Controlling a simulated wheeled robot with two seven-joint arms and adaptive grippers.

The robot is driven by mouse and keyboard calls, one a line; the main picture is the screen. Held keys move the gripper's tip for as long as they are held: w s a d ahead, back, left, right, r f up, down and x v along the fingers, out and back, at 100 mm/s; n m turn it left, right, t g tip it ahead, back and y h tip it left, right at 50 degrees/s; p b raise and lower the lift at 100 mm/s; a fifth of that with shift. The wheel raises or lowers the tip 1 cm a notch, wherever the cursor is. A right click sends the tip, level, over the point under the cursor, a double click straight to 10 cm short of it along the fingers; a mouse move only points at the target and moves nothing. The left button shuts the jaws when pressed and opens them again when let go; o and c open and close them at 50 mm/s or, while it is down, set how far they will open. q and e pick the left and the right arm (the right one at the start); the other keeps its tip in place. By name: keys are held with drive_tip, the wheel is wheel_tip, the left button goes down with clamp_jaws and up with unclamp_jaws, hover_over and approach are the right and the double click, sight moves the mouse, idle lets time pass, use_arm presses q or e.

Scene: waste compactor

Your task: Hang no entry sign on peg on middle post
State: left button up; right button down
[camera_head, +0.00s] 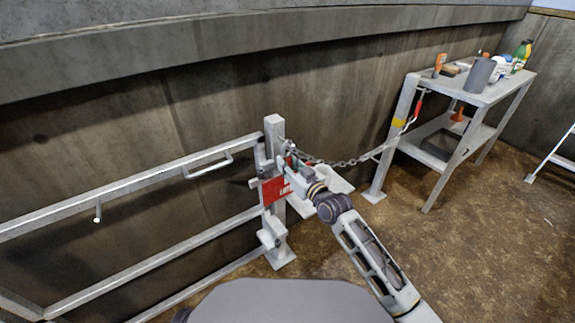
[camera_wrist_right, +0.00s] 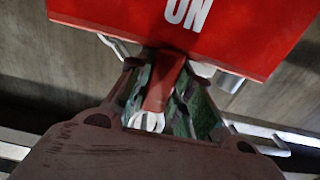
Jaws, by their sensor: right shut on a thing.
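The red no entry sign (camera_head: 273,190) with white lettering is held in front of the pale middle post (camera_head: 274,135). My right gripper (camera_head: 287,172) is shut on it beside the post. In the right wrist view the red sign (camera_wrist_right: 190,30) fills the top, with white letters partly cut off. A red tab of it lies between the fingers of the gripper (camera_wrist_right: 165,95). The peg on the post is not clearly visible; the sign and gripper cover part of the post. I cannot tell whether the sign touches the post. My left gripper is not in view.
A metal railing (camera_head: 140,182) runs left from the post, with a handle (camera_head: 208,164) and a small downward rod (camera_head: 97,212). A chain (camera_head: 345,162) links the post to a metal table (camera_head: 497,88) holding bottles and tools.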

drive_tip(key=c, duration=1.2)
unclamp_jaws()
drive_tip(key=shift+s+d, duration=0.15)
drive_tip(key=shift+v, duration=5.8)
drive_tip(key=shift+f, duration=0.1)
